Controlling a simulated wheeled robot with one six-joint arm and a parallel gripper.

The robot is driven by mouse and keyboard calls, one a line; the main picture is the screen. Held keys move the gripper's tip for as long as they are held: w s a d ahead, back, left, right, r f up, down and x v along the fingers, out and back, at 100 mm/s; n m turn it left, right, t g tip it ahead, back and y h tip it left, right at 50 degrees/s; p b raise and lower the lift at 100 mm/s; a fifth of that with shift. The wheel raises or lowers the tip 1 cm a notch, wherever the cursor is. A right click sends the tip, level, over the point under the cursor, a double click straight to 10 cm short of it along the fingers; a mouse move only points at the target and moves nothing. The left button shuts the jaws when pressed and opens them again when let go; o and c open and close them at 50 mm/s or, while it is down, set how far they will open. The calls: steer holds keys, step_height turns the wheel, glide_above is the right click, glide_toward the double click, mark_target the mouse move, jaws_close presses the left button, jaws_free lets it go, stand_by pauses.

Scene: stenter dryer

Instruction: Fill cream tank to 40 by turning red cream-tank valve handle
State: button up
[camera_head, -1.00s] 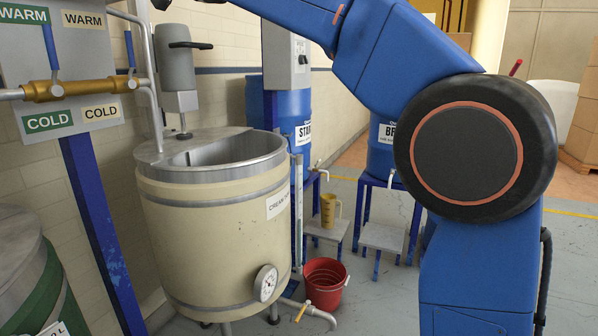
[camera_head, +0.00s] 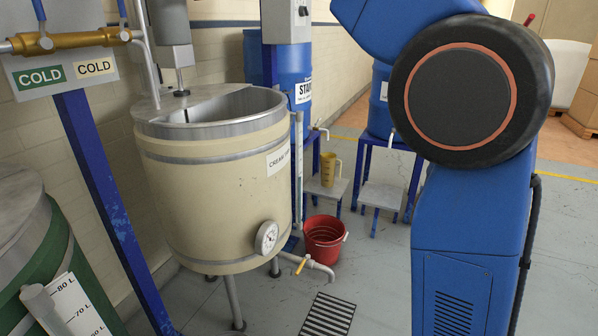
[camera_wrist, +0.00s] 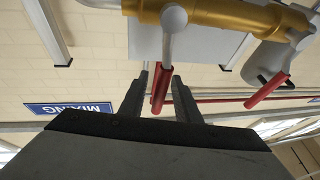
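The cream tank (camera_head: 215,195) stands left of centre in the head view, with an open metal top and a round dial (camera_head: 266,237) low on its side; the dial reading is too small to tell. The wrist view is upside down. It shows a red handle (camera_wrist: 161,92) hanging from a brass pipe (camera_wrist: 225,14), between the fingers of my gripper (camera_wrist: 158,85). The fingers are apart, with a gap on the left of the handle; I cannot tell whether the right finger touches it. A second red handle (camera_wrist: 267,92) is to the right. My gripper is outside the head view.
A brass manifold (camera_head: 75,40) with blue handles and COLD labels is at upper left. A green tank (camera_head: 70,260) with a litre scale is at lower left. A red bucket (camera_head: 323,240) and yellow jug (camera_head: 330,170) stand right of the cream tank. A floor drain (camera_head: 328,315) is in front.

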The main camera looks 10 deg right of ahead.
steer(key=v, duration=1.7)
steer(key=shift+d, duration=0.15)
steer(key=shift+s, duration=0.1)
stand_by(0.3)
steer(key=v, duration=1.7)
steer(key=s+d+f+m+g+h, duration=0.1)
steer(key=s+f+m+h, duration=0.15)
steer(key=f, duration=0.85)
steer(key=s+d+f+m+h, duration=0.2)
steer(key=f+h, duration=0.2)
steer(key=f, duration=0.8)
steer(key=s+d+f+m+g+h, duration=0.1)
steer(key=s+f+m+h, duration=0.25)
steer(key=f, duration=0.75)
steer(key=s+d+f+m+g+h, duration=0.1)
steer(key=s+d+f+h, duration=0.2)
steer(key=d+f, duration=0.3)
steer(key=s+d+f+m+h, duration=0.2)
steer(key=s+d+f+h, duration=0.2)
steer(key=f, duration=0.8)
steer(key=s+d+f+m+g+h, duration=0.1)
steer(key=s+d+f+m+h, duration=0.1)
steer(key=d+f, duration=0.6)
steer(key=s+h, duration=0.1)
steer(key=s, duration=0.1)
steer(key=shift+s+d+f+g, duration=0.3)
steer(key=shift+f, duration=0.1)
